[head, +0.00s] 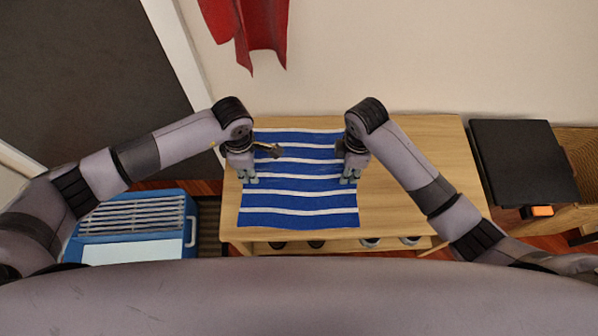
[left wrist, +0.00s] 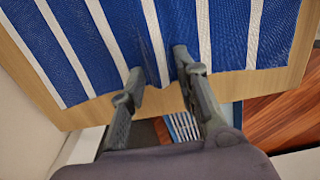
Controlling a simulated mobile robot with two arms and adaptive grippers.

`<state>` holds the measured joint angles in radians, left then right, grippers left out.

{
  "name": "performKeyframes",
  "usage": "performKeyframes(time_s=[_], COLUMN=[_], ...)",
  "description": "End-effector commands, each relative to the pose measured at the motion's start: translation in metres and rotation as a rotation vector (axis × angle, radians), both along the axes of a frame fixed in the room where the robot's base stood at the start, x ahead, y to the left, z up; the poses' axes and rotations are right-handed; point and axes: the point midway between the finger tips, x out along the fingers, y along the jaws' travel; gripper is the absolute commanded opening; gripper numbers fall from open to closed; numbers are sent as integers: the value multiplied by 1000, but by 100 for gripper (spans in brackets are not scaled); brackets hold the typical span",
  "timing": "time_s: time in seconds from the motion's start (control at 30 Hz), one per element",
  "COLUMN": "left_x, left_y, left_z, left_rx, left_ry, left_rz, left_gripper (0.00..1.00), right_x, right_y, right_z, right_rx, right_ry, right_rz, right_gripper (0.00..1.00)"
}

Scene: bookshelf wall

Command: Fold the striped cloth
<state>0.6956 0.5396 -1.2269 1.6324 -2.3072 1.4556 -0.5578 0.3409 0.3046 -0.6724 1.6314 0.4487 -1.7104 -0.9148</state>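The striped cloth (head: 299,200), blue with white stripes, lies spread on the wooden table (head: 410,165). It also fills the top of the left wrist view (left wrist: 225,30), with a dark crease near my fingertips. My left gripper (head: 250,180) is over the cloth's left edge; the left wrist view shows its fingers (left wrist: 158,66) parted, with cloth and table edge visible between them. My right gripper (head: 349,180) is at the cloth's right edge, its fingertips slightly apart. My arms hide parts of the cloth's upper corners. Whether the fingertips touch the cloth is unclear.
A blue cooler-like box (head: 135,228) stands on the floor at the left. A black-topped piece (head: 522,160) and an orange object (head: 537,211) are at the right. Red fabric (head: 250,30) hangs on the wall. The table's right part is clear.

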Motion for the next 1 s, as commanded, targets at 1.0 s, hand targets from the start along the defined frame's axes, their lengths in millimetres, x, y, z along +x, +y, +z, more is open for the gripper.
performKeyframes(time_s=[1.0], left_x=[0], left_y=[0], left_z=[-3], left_rx=[1], left_ry=[1], left_rz=[0], left_gripper=[0], right_x=[-1], right_y=[-1], right_z=[-3], right_rx=[-2], right_ry=[2], right_rz=[0], right_gripper=[0])
